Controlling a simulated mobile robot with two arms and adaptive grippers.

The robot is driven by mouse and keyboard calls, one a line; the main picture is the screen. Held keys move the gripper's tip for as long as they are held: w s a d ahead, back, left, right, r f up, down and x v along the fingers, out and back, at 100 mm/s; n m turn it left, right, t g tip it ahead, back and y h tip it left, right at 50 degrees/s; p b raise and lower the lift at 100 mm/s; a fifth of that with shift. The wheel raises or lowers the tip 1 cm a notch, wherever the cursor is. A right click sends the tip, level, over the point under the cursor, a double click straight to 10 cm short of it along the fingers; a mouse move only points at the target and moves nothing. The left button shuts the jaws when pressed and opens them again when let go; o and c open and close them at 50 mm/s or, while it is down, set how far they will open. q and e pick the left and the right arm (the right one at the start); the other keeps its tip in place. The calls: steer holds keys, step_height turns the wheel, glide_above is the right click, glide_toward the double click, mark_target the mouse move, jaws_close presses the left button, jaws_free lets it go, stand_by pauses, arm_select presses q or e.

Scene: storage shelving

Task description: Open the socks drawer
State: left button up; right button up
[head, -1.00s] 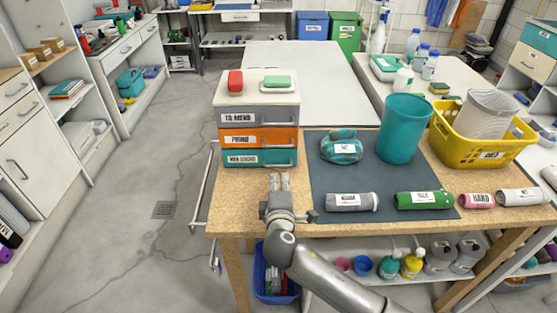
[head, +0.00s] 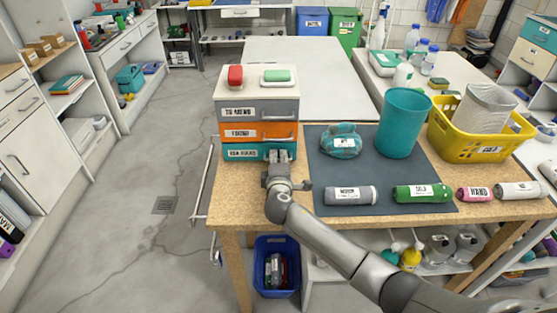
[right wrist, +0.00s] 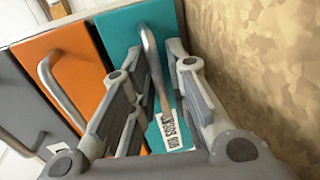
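A small drawer unit stands on the wooden table, with a grey drawer (head: 258,111) on top, an orange drawer (head: 258,133) in the middle and a teal drawer (head: 235,152) at the bottom. All three look closed. Their labels are hard to read. My right gripper (head: 279,157) is at the front of the teal drawer. In the right wrist view, the teal drawer (right wrist: 118,30) fills the middle, and its metal handle (right wrist: 150,55) lies between the parted fingers of the right gripper (right wrist: 157,60). A gap shows beside the handle. My left gripper is out of view.
A red item (head: 235,75) and a green-topped item (head: 275,75) lie on the unit. A dark mat (head: 375,170) to the right carries rolled bundles and a teal bin (head: 398,122). A yellow basket (head: 480,146) stands farther right. Floor left of the table is clear.

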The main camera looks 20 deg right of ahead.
steer(key=shift+c, duration=0.6)
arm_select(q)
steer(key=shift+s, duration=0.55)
arm_select(e)
jaws_close()
steer(key=f+p+v, duration=0.1)
steer(key=v, duration=0.3)
steer(key=p+v, duration=0.1)
steer(key=v, duration=0.3)
steer(key=f+p+v, duration=0.1)
steer(key=v, duration=0.3)
steer(key=shift+s+a+f, duration=0.2)
steer(key=shift+s+f, duration=0.1)
steer(key=shift+s, duration=0.3)
steer(key=shift+s+a, duration=0.1)
steer(key=shift+s, duration=0.2)
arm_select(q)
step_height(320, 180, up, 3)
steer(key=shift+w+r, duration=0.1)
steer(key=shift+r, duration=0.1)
arm_select(e)
steer(key=shift+o, duration=0.6)
jaws_free()
steer(key=shift+w, duration=0.1)
